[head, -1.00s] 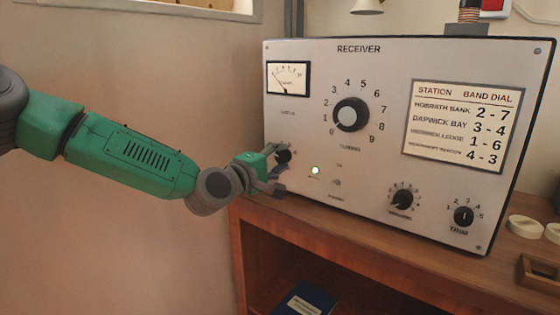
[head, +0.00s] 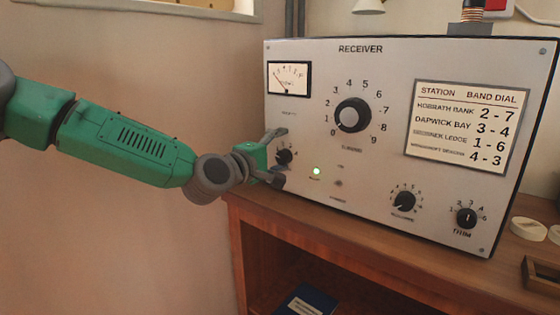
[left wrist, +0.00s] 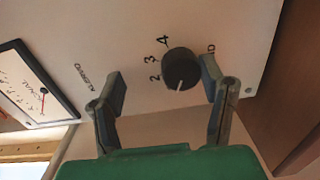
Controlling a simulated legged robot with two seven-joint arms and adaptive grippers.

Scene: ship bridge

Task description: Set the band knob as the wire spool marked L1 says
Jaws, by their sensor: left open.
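The black band knob (head: 284,157) is at the lower left of the receiver's front. In the left wrist view, the knob (left wrist: 182,66) lies between the finger lines, just beyond the tips. A copper-coloured coil (head: 473,10) stands on top of the receiver, cut off by the frame; no L1 mark is readable. My right gripper is not in view.
The receiver (head: 335,215) stands on a wooden desk (head: 300,228). Pale discs and a wooden frame lie at right.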

